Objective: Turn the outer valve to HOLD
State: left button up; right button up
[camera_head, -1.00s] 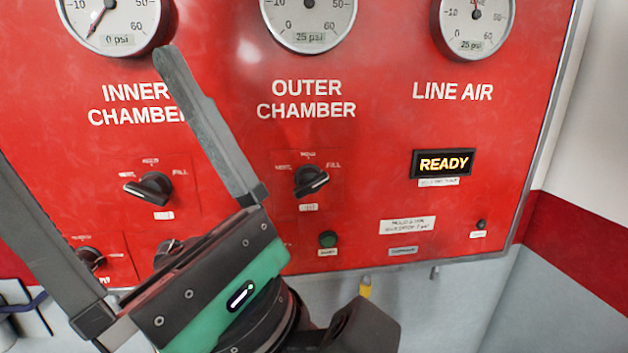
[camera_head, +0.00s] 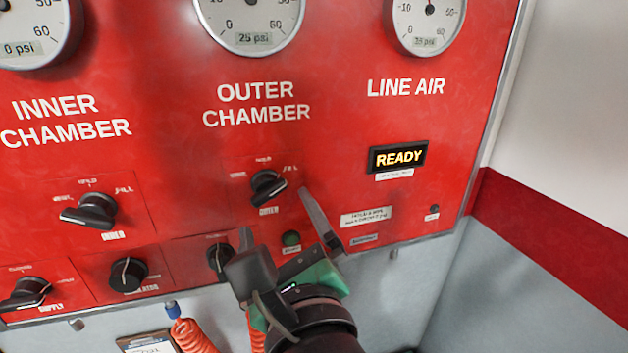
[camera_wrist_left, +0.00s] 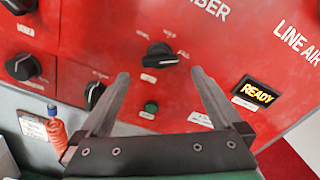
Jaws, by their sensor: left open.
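The outer valve (camera_head: 267,187) is a black pointer knob under the OUTER CHAMBER label on the red panel. Its pointer leans to the upper right, toward FILL. In the left wrist view the knob (camera_wrist_left: 160,55) lies ahead, between and beyond the fingertips. My left gripper (camera_head: 274,212) is open and empty, just below the knob and apart from it. Its fingers point up at the panel in the left wrist view (camera_wrist_left: 160,75). The outer gauge (camera_head: 250,20) reads about 25 psi. My right gripper is not in view.
The inner valve (camera_head: 90,211) is to the left. Lower knobs (camera_head: 128,274) and (camera_wrist_left: 22,66) line the panel bottom. A green button (camera_head: 291,238) sits close to my left gripper. The READY display (camera_head: 398,156) is at right. An orange coiled hose (camera_head: 192,335) hangs below.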

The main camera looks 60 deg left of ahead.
aim_at(269, 196)
pick_arm(q)
jog(key=p+x, duration=0.2)
jog(key=x, duration=0.4)
jog(key=shift+a+r, duration=0.15)
jog(key=shift+a, duration=0.25)
jog(key=shift+w+a, duration=0.1)
jog(key=shift+a, duration=0.35)
jog(key=c, duration=1.3)
jog(key=shift+f+n+b, duration=0.3)
jog(key=shift+n+b, duration=0.2)
jog(key=shift+b, duration=0.5)
jog(key=n+b, duration=0.6)
jog(key=b, duration=0.2)
jog(key=shift+n, duration=0.4)
jog(key=shift+r+n+b, duration=0.2)
jog(key=shift+n+b, duration=1.2)
jog(key=shift+n, duration=0.7)
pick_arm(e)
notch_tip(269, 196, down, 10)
